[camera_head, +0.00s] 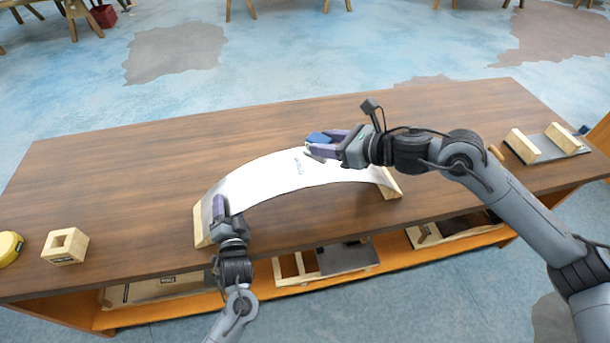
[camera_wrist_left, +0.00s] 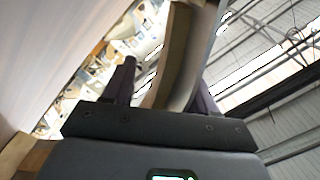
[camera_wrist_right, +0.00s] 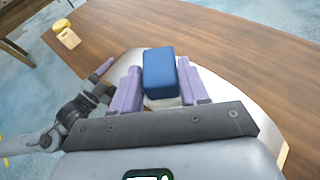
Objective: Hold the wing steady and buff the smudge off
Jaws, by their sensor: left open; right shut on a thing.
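The wing (camera_head: 265,178) is a white arched panel standing on the table, its ends at wooden end blocks. A small grey smudge (camera_head: 298,164) marks its upper face near the crown. My right gripper (camera_head: 322,146) is shut on a blue block (camera_head: 319,138) with a pale underside, over or on the wing's crown just right of the smudge; contact is unclear. The block (camera_wrist_right: 158,72) sits between the purple fingers in the right wrist view. My left gripper (camera_head: 220,206) is open at the wing's left end. In the left wrist view, a curved edge (camera_wrist_left: 172,55) passes between its fingers.
A hollow wooden block (camera_head: 65,246) and a yellow round thing (camera_head: 10,247) are at the table's left. A dark board with wooden blocks (camera_head: 548,143) is at the right. The table (camera_head: 130,165) behind the wing is clear.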

